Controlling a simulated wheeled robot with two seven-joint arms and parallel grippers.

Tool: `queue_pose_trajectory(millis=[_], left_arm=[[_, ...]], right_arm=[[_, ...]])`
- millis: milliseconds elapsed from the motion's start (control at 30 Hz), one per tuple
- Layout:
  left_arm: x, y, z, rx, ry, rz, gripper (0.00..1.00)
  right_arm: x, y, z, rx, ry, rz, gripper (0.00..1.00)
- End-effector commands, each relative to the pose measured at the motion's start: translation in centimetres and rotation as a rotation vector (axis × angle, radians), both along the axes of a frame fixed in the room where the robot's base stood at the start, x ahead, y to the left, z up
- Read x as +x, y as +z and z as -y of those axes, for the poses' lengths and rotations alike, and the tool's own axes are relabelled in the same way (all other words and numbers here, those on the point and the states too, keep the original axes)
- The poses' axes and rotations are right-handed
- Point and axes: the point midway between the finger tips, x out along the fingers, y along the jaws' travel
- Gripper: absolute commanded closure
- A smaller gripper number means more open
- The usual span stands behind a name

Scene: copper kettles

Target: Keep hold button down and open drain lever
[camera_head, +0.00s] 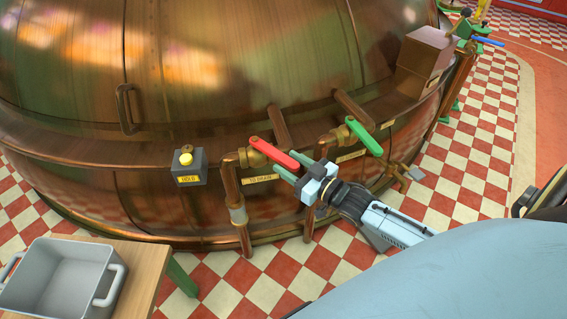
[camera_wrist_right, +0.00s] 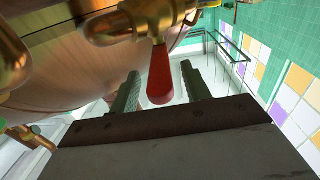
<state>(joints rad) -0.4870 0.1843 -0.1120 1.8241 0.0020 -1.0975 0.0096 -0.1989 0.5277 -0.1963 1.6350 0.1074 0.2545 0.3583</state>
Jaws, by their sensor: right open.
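The yellow hold button (camera_head: 186,159) sits on a dark box marked HOLD on the kettle's side, and nothing touches it. The red lever (camera_head: 274,153) is on a brass valve right of it, above a small yellow label that seems to read "TO DRAIN" (camera_head: 260,180). My right gripper (camera_head: 294,168) is open at the red lever's free end. In the right wrist view the red lever (camera_wrist_right: 160,78) hangs between the two open green fingers, with gaps on both sides. My left gripper is not in view.
A green lever (camera_head: 364,137) is on a second valve to the right. Copper pipes (camera_head: 236,205) run down below the valves. A grey bin (camera_head: 55,280) stands on a wooden table (camera_head: 150,262) at lower left. A copper box (camera_head: 425,60) is at upper right.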

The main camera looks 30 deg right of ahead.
Motion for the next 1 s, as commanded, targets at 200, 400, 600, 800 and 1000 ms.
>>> queue_pose_trajectory(millis=[200, 400, 600, 800, 1000], left_arm=[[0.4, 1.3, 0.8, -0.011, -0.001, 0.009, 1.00], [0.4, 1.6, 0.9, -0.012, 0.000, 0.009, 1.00], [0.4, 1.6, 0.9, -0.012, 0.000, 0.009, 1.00], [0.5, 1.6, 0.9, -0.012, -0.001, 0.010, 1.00], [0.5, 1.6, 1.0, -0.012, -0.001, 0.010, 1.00]], right_arm=[[2.1, -0.1, -0.7, 0.000, 0.000, 0.000, 0.53], [2.4, 0.0, -0.8, -0.001, 0.000, -0.002, 0.53], [2.4, 0.0, -0.8, 0.000, 0.000, -0.001, 0.61], [2.3, 0.0, -0.8, 0.000, 0.000, -0.001, 0.87], [2.3, 0.0, -0.8, 0.000, 0.000, -0.001, 1.00]])
